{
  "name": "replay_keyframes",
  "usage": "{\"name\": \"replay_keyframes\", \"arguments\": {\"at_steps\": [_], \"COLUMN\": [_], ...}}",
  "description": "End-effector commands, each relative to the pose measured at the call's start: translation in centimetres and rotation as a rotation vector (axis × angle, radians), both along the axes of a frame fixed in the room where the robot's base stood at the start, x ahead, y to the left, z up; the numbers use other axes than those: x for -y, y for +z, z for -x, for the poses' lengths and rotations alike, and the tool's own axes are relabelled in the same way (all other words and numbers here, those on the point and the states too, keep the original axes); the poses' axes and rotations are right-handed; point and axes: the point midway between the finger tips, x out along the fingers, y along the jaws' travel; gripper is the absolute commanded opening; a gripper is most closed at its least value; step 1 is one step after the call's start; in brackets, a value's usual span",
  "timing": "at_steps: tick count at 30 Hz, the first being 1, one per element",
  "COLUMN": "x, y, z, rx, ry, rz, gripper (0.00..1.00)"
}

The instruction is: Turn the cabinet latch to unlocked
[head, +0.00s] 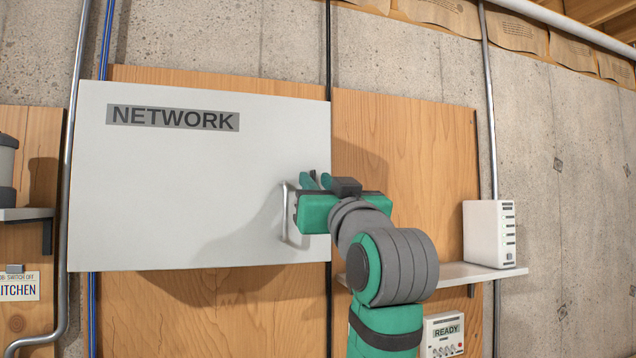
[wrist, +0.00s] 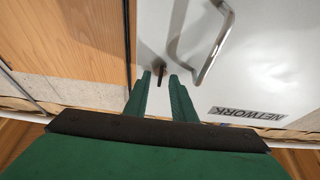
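The white network cabinet door (head: 180,190) is closed on the wall, labelled NETWORK. A silver bar handle (head: 288,215) is near its right edge. The handle shows in the wrist view (wrist: 207,62), right of a small dark latch (wrist: 162,74). My gripper (head: 318,181) is at the door's right edge, by the handle. In the wrist view my gripper (wrist: 160,76) is open, and the latch appears between its two green fingertips. I cannot tell whether either finger touches it. In the head view my gripper and arm hide the latch.
A white box with lights (head: 489,233) stands on a shelf (head: 450,272) to the right. A small READY panel (head: 443,335) is below it. Conduits (head: 75,150) run down the wall. The handle is close beside the fingers.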

Motion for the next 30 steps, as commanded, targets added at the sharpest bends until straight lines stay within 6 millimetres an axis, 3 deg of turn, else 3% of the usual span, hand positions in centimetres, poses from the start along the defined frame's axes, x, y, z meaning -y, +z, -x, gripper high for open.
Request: {"name": "replay_keyframes", "arguments": {"at_steps": [11,15,30], "x": [-0.02,0.02,0.19], "y": [0.25,0.24,0.23], "z": [-0.57,-0.56,-0.59], "rx": [0.001,0.0,0.022], "ry": [-0.002,-0.003,-0.005], "rz": [-0.001,0.0,0.069], "gripper": [0.23,0.0,0.0]}}
